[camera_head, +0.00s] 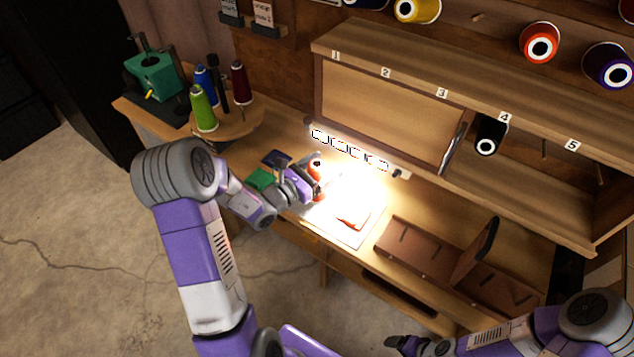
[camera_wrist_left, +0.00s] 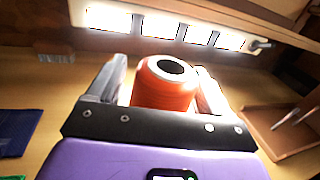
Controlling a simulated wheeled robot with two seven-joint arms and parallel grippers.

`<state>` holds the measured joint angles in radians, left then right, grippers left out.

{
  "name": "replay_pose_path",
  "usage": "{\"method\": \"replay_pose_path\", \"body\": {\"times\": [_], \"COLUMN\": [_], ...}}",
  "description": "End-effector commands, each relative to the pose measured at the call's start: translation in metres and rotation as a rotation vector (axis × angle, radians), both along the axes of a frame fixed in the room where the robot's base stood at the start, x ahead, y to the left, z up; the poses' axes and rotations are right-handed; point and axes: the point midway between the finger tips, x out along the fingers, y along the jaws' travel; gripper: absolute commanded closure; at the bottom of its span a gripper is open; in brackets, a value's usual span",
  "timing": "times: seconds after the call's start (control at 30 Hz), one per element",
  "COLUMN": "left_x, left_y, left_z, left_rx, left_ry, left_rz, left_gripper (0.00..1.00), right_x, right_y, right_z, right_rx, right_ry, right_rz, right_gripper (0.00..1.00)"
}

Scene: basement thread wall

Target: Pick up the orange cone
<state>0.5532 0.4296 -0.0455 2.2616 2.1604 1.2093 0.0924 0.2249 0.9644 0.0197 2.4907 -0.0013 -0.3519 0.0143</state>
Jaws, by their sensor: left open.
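The orange cone (camera_wrist_left: 163,92) stands upright on the bench in the left wrist view, its dark top hole showing. It sits between the two fingers of my left gripper (camera_wrist_left: 157,75), which is open with one finger on each side. I cannot tell whether either finger touches it. In the head view the orange cone (camera_head: 316,163) is partly hidden behind my left gripper (camera_head: 314,183), beside the bright lamp strip. My right gripper (camera_head: 408,345) is low at the bottom edge, far from the cone, and its fingers are hard to make out.
A lit lamp strip (camera_head: 350,150) lies behind the cone under a numbered shelf (camera_head: 390,75). A spool stand (camera_head: 240,122) with several cones is at left. A brown divided tray (camera_head: 415,245) is to the right. Another red-orange cone (camera_head: 540,42) hangs on the wall.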

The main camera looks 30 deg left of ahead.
Motion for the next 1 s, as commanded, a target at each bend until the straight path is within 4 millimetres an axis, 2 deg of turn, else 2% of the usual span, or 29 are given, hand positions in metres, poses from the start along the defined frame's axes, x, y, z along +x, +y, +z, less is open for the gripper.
{"method": "replay_pose_path", "body": {"times": [0.13,0.53,0.8,0.87,1.0], "left_x": [0.0,-0.001,0.0,0.0,0.0], "left_y": [0.0,0.0,0.0,0.0,0.0], "left_z": [0.0,0.0,0.005,0.012,0.04], "left_rx": [0.0,0.0,0.001,0.001,0.003], "left_ry": [0.0,0.001,-0.001,-0.001,-0.005], "left_rz": [0.0,-0.001,-0.001,-0.001,-0.001], "left_gripper": [0.2,0.8,0.8,0.8,0.8], "right_x": [0.0,0.0,0.0,0.0,0.0], "right_y": [0.0,0.0,0.0,0.0,0.0], "right_z": [0.0,0.0,0.002,0.006,0.018], "right_rx": [0.0,0.0,0.0,0.0,0.0], "right_ry": [0.0,0.0,0.0,0.0,0.0], "right_rz": [0.0,0.0,0.0,0.0,0.0], "right_gripper": [0.18,0.18,0.18,0.18,0.18]}}
